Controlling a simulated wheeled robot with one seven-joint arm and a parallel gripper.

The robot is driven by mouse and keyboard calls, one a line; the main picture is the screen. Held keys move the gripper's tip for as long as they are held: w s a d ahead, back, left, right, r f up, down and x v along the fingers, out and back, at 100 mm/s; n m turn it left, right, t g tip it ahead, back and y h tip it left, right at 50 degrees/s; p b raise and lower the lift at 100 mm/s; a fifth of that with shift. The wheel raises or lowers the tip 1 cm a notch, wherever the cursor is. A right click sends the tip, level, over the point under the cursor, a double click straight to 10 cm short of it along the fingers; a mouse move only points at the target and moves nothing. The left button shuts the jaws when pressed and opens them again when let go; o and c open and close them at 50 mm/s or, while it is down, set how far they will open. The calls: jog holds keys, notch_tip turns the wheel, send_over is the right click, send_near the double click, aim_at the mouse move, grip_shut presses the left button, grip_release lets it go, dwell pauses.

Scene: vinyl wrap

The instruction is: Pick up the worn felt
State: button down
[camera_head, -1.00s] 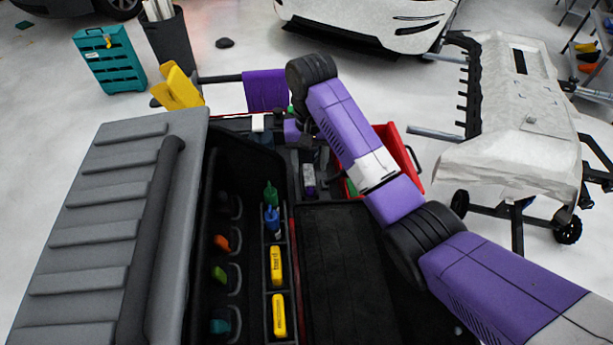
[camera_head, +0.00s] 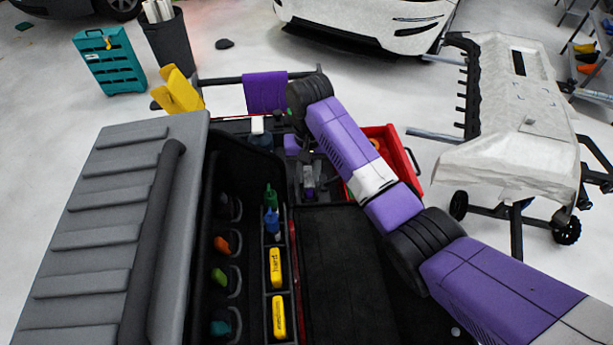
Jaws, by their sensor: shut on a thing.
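My purple arm reaches in from the lower right and bends down at a black joint over the far end of the open tool cart. My gripper (camera_head: 308,188) is small and dark, partly hidden behind my arm, low over the cart's far compartments. It is shut on a small grey and purple piece (camera_head: 309,181), seemingly the worn felt. Its outline is too small to make out clearly, and I cannot tell whether it is clear of the compartment.
The cart's grey lid (camera_head: 100,215) stands open at left. A narrow tray holds yellow blocks (camera_head: 277,267) and blue and green bottles (camera_head: 271,215). A red bin (camera_head: 408,150) is right of my gripper. A purple cloth (camera_head: 265,91) hangs on a rail behind. A white bumper (camera_head: 510,150) rests on a stand at right.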

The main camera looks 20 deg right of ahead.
aim_at(308, 176)
jog(key=shift+r, duration=0.1)
jog(key=shift+r, duration=0.65)
notch_tip(308, 176, up, 20)
jog(key=p, duration=1)
jog(key=shift+f, duration=0.25)
jog(key=shift+w+r, duration=0.1)
jog(key=shift+r, duration=0.35)
jog(key=shift+r, duration=0.65)
jog(key=shift+r, duration=0.35)
jog(key=shift+r, duration=0.5)
